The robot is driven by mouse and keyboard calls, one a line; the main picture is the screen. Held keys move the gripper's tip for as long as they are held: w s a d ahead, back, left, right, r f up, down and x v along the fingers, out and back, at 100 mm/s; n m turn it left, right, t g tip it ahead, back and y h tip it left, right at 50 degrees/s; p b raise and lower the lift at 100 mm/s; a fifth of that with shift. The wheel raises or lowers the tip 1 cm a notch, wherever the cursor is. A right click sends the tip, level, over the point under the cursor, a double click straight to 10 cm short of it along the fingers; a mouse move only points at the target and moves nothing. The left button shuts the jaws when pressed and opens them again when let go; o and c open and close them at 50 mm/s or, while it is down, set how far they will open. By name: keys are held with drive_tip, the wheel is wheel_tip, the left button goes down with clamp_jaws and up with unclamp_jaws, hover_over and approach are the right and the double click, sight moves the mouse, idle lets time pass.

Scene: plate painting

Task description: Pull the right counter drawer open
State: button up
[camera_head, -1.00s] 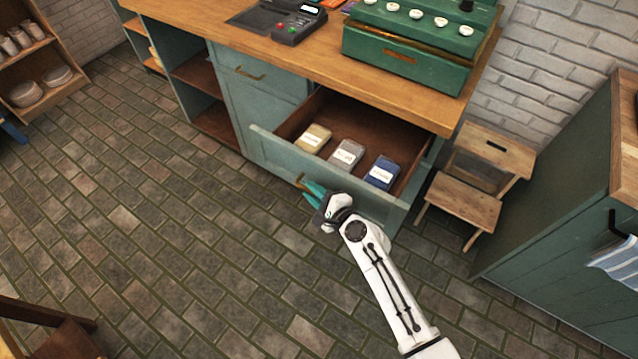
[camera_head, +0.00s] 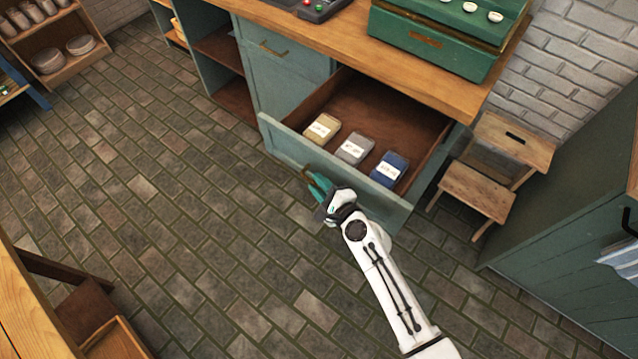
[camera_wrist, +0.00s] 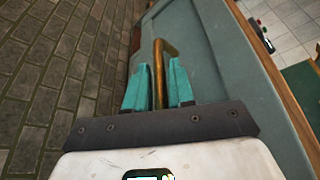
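The right counter drawer (camera_head: 330,168) is pulled well out from under the wooden counter, its teal front facing my arm. My gripper (camera_head: 313,182) is at the drawer's brass handle, near the left part of its front. In the wrist view, the brass handle (camera_wrist: 159,75) stands between the teal fingers of my gripper (camera_wrist: 159,88), which are closed around it. Inside the drawer lie a tan packet (camera_head: 322,128), a grey packet (camera_head: 354,148) and a blue packet (camera_head: 389,169), each with a white label.
A closed drawer (camera_head: 285,50) with a brass handle is to the left. A wooden step stool (camera_head: 480,190) stands right of the open drawer, near a teal cabinet (camera_head: 570,210). A wooden table (camera_head: 25,300) is at lower left. The brick floor between is clear.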

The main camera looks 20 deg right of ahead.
drive_tip(key=v, duration=1)
drive_tip(key=shift+s, duration=0.35)
drive_tip(key=shift+d, duration=0.1)
drive_tip(key=s+d+r+n+g+h, duration=0.1)
drive_tip(key=s+d+n+g, duration=0.3)
drive_tip(key=s+n, duration=0.2)
drive_tip(key=s+d+r+n+g+h, duration=0.1)
drive_tip(key=s+d+n+g+h, duration=0.1)
drive_tip(key=s+n+g, duration=0.3)
drive_tip(key=s+d+r+n+g+h, duration=0.2)
drive_tip(key=s+d+n+g, duration=0.2)
drive_tip(key=s+n, duration=0.5)
drive_tip(key=s+d, duration=0.1)
drive_tip(key=s, duration=0.2)
drive_tip(key=shift+d+g, duration=0.3)
drive_tip(key=shift+d, duration=0.1)
